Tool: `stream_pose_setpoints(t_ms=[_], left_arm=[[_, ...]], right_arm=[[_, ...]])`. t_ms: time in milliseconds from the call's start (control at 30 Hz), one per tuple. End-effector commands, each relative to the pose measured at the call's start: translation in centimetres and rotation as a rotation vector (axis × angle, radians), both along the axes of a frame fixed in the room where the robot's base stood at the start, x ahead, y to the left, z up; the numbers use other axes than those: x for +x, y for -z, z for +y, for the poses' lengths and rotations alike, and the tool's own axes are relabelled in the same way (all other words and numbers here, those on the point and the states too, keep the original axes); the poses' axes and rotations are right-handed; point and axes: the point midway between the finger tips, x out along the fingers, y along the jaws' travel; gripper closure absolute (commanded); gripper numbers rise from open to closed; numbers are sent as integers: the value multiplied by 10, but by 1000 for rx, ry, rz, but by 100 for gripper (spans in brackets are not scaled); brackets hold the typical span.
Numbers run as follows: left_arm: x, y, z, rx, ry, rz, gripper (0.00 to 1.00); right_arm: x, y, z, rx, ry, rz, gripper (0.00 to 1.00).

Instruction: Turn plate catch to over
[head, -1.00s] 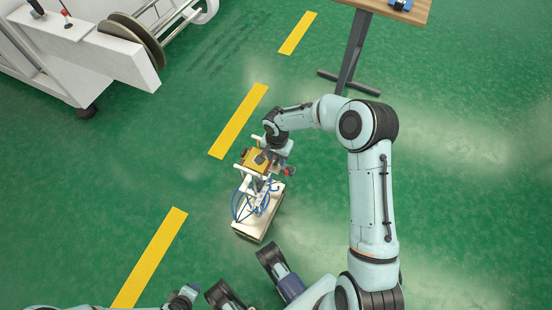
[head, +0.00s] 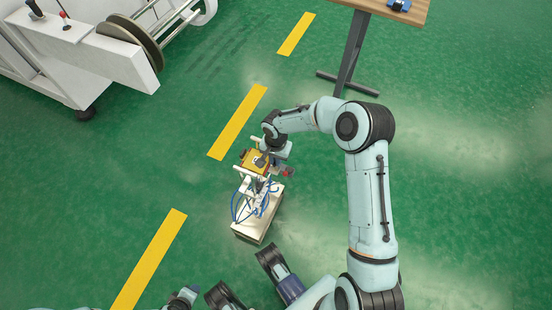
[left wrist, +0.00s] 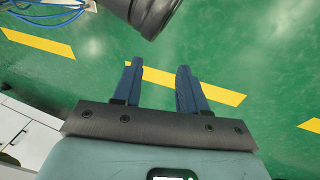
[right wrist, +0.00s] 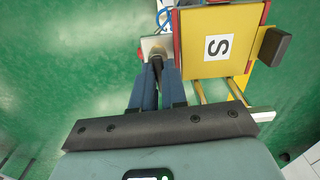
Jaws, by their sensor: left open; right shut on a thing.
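The yellow plate (right wrist: 234,62) with a white "S" label shows in the right wrist view, just right of my right gripper. It also shows in the head view (head: 253,163), on top of a small white stand (head: 250,227). My right gripper (right wrist: 156,68) is shut on a dark slim lever (right wrist: 156,62), which seems to be the plate catch. Its lower part is hidden between the fingers. A dark block (right wrist: 273,47) sits at the plate's right edge. My left gripper (left wrist: 158,68) is open and empty over the floor, apart from the stand.
Blue hoses (head: 238,208) loop around the stand. A white machine with a reel (head: 122,55) stands at the upper left, and a wooden-topped table (head: 411,13) at the upper right. Yellow stripes (head: 150,260) mark the green floor, which is otherwise clear around the stand.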

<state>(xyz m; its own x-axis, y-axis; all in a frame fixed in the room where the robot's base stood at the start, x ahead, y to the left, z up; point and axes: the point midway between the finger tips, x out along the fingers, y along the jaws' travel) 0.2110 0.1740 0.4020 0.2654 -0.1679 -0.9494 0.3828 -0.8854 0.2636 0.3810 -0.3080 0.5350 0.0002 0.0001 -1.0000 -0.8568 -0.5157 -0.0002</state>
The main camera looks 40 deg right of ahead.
Motion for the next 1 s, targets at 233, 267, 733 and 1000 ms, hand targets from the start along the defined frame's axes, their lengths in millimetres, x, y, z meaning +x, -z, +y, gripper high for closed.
stream_pose_setpoints(t_ms=[233,267,733,1000], left_arm=[[-4,-3,-2,-5,4,10,58],[-5,-3,-3,-6,5,12,58],[-16,-11,-8,-20,17,41,58],[-22,-16,-12,-30,24,58,58]], right_arm=[[2,-1,2,-1,-171,-1,100],[3,-1,2,-1,-199,-1,100],[6,-1,6,-1,-643,-1,100],[6,-1,9,-2,-900,-1,100]])
